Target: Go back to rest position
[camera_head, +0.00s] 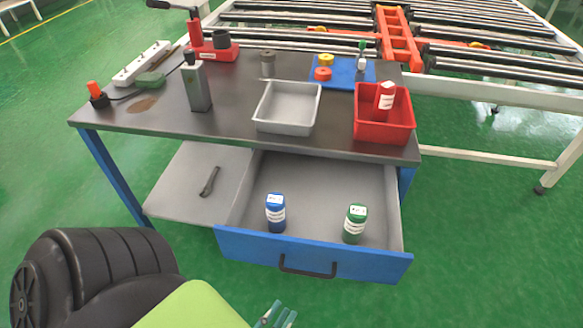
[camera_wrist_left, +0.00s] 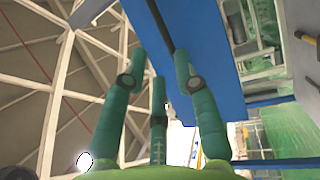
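My left gripper (camera_head: 276,316) shows only its green fingertips at the bottom edge of the head view, in front of the open drawer. In the left wrist view its green fingers (camera_wrist_left: 158,75) stand apart with nothing between them. A large blue surface lies beyond them in that view. My left arm, black and light green, fills the lower left of the head view. My right gripper is in neither view.
The workbench (camera_head: 240,120) has its blue-fronted drawer (camera_head: 235,245) pulled open. A blue bottle (camera_head: 276,213) and a green bottle (camera_head: 354,224) stand inside.

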